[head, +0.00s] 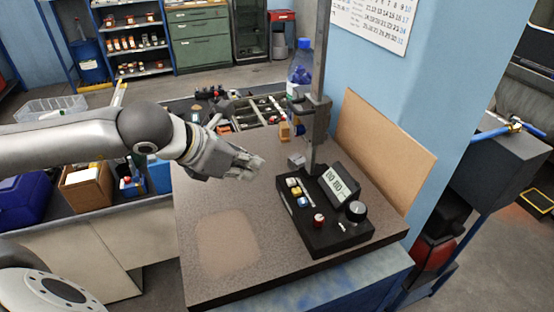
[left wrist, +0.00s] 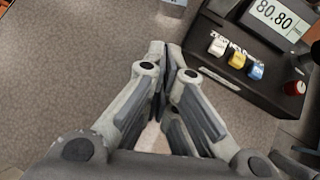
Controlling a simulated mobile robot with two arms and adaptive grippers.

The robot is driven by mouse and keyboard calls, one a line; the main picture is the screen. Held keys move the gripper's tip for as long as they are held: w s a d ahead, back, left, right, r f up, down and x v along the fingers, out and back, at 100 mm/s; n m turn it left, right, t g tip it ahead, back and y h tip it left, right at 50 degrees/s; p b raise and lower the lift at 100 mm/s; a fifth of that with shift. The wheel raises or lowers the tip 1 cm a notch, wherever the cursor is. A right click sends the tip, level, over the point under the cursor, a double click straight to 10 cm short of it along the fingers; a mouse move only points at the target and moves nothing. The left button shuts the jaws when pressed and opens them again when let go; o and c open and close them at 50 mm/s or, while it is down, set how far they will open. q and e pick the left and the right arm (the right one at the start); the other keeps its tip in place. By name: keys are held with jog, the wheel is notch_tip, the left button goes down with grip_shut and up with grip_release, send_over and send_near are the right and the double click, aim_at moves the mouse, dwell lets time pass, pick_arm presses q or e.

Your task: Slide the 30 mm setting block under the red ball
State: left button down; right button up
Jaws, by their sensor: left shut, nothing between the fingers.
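My left gripper (head: 254,166) is shut and empty, above the granite plate, left of the gauge base. In the left wrist view its fingertips (left wrist: 170,47) meet beside the base's corner. A small grey block (head: 297,160) stands by the foot of the gauge column; it looks like the setting block, but no size marking can be read. A sliver of a grey thing (left wrist: 174,3) shows at the top of the left wrist view. I cannot make out a red ball under the gauge arm. My right gripper is not in view.
The black gauge base (head: 318,236) has a display, coloured buttons and a red knob (head: 318,220). The gauge column (head: 320,120) rises behind it. An orange-brown block (head: 285,131) and a parts tray (head: 250,112) are farther back. The plate's front left (head: 205,285) is clear.

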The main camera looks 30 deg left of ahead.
aim_at(290, 169)
pick_arm(q)
jog(key=shift+w+d+f, duration=0.15)
jog(key=shift+w, duration=0.1)
jog(key=shift+w+f+p, duration=0.2)
jog(key=shift+w+p, duration=0.05)
jog(key=shift+p, duration=0.1)
jog(key=p+x, duration=0.1)
jog(key=x, duration=0.2)
jog(key=shift+w+d+f+p, duration=0.15)
jog(key=shift+w+d+p, duration=0.1)
jog(key=shift+p, duration=0.15)
jog(key=shift+w+d+p, duration=0.2)
jog(key=shift+w+p, duration=0.25)
jog(key=shift+w, duration=0.1)
jog(key=shift+w+d+p, duration=0.25)
jog(key=shift+w+p, duration=0.2)
jog(key=shift+w, duration=0.15)
jog(key=shift+w+d+f+p, duration=0.1)
jog(key=shift+w+d+p, duration=0.15)
jog(key=shift+w, duration=0.3)
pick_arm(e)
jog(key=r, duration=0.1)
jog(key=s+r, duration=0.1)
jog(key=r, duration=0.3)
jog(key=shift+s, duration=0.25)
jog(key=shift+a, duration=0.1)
